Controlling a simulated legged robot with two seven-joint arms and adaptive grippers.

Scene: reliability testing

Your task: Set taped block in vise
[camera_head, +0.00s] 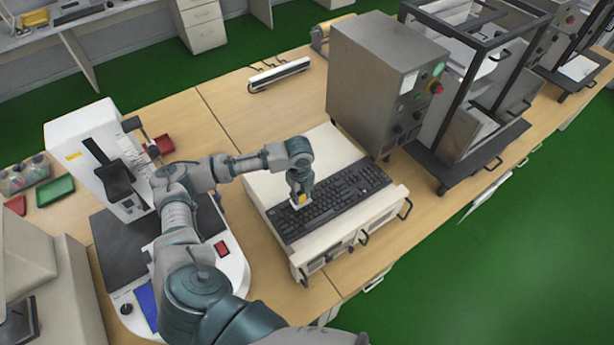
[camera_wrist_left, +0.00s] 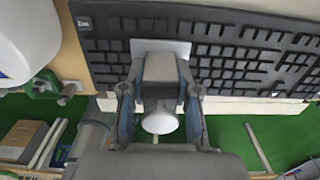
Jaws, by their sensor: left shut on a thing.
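My left gripper (camera_head: 299,193) is above the black keyboard (camera_head: 345,192), pointing down. It is shut on a small pale block with a yellow patch (camera_head: 300,200), taken to be the taped block. In the left wrist view a pale flat part of the block (camera_wrist_left: 160,46) shows beyond the gripper (camera_wrist_left: 160,85), in front of the keyboard keys. The fingers hide much of it. I cannot tell whether it touches the keyboard. I cannot pick out the vise with certainty. My right gripper is not in view.
The keyboard lies on a cream instrument case (camera_head: 330,150) on the wooden table. A grey metal box (camera_head: 385,80) with a red button stands behind it, beside a black frame (camera_head: 470,90). A white machine (camera_head: 85,140) and red and green trays (camera_head: 54,190) are at left.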

